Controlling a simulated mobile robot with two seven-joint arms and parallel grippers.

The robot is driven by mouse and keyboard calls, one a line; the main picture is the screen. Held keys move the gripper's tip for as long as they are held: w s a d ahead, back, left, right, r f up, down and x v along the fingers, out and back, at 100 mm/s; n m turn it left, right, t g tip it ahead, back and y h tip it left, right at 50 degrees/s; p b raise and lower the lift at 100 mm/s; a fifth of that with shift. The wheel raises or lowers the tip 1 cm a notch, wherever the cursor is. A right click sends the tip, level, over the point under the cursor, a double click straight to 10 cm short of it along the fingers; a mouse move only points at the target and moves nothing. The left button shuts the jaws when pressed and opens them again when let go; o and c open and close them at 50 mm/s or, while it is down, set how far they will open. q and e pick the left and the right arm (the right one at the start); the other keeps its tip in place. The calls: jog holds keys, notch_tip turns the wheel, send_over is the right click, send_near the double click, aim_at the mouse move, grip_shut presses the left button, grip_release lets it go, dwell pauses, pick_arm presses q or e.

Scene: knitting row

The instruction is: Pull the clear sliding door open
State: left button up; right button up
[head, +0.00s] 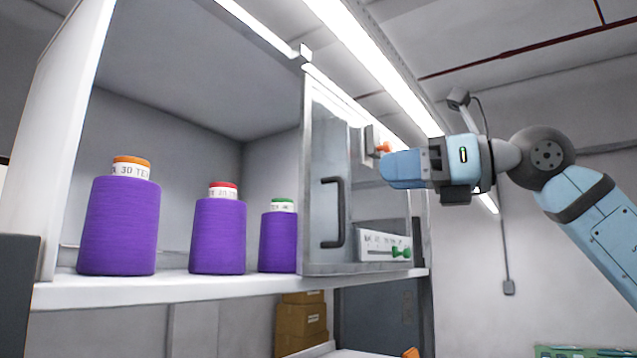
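The clear sliding door (352,110) has a metal frame and stands over the right part of the white cabinet. Its black bar handle (341,212) is upright near the door's left edge. The cabinet front left of the door is uncovered. My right gripper (388,169) comes in from the right, pointing left, above and to the right of the handle and apart from it in the picture. Its fingertips are not clear enough to tell if they are open or shut. I see nothing held in it. My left gripper is not in view.
Several purple thread cones (218,236) stand on the white shelf (150,290). A white panel with a green knob (372,246) and another with an orange knob (371,143) are at the right part. Cardboard boxes (301,325) sit below the shelf.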

pick_arm(q)
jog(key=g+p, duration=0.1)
jog(key=p, duration=0.3)
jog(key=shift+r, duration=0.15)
pick_arm(e)
jog(key=x, duration=1.4)
jog(key=shift+a+f, duration=0.2)
jog(key=shift+a, duration=0.05)
grip_shut()
jog(key=shift+d, duration=0.1)
jog(key=c, duration=0.7)
grip_release()
jog(key=o, duration=0.7)
